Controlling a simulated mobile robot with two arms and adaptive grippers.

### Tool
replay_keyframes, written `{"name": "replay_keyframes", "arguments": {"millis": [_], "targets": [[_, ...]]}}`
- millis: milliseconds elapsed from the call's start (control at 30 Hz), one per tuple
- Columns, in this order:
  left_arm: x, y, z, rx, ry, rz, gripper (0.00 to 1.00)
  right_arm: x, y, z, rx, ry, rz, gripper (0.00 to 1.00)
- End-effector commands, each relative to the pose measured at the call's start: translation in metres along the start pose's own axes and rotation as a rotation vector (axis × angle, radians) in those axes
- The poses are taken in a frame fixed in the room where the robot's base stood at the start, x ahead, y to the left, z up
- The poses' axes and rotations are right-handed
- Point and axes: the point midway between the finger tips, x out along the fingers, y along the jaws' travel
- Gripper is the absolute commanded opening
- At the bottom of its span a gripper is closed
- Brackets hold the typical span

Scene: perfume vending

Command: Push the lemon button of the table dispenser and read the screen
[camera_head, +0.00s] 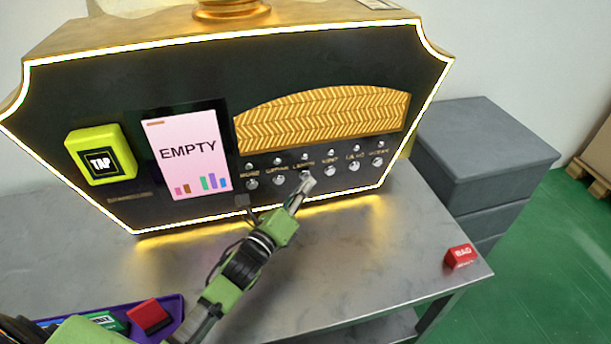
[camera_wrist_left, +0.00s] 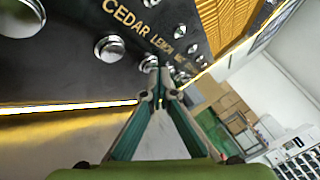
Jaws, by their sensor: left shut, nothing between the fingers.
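The table dispenser (camera_head: 190,120) is a black panel with a glowing edge and gold top. Its pink screen (camera_head: 186,152) reads "EMPTY" above small coloured bottle shapes. A row of round silver buttons with labels runs below the gold grille. The lemon button (camera_head: 304,175) is third from the left, partly hidden by my left gripper (camera_head: 308,184). In the left wrist view, the lemon button (camera_wrist_left: 149,63) sits just beyond the closed fingertips (camera_wrist_left: 159,96). I cannot tell whether they touch it. The left gripper is shut and empty. My right gripper is not in view.
A yellow TAP block (camera_head: 101,155) is left of the screen. A red block (camera_head: 460,256) lies near the metal table's right edge. A purple tray (camera_head: 172,303) with a red block and a green item is at lower left. Grey drawers (camera_head: 485,150) stand beyond.

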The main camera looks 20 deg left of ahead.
Motion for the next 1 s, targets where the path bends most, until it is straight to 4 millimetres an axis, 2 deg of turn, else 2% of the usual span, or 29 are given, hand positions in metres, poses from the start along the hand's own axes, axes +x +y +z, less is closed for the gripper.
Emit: {"name": "replay_keyframes", "arguments": {"millis": [300,633,800,1000], "targets": [[-0.007,-0.005,-0.005,-0.001,0.000,0.000,0.00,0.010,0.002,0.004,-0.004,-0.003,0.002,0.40],[-0.013,-0.010,-0.010,-0.001,0.002,0.001,0.00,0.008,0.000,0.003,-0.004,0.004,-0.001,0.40],[-0.025,-0.019,-0.018,-0.002,0.001,0.001,0.00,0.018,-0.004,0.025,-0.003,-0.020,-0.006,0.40],[-0.038,-0.027,-0.028,-0.002,0.002,0.001,0.00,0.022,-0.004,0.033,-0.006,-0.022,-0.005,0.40]]}}
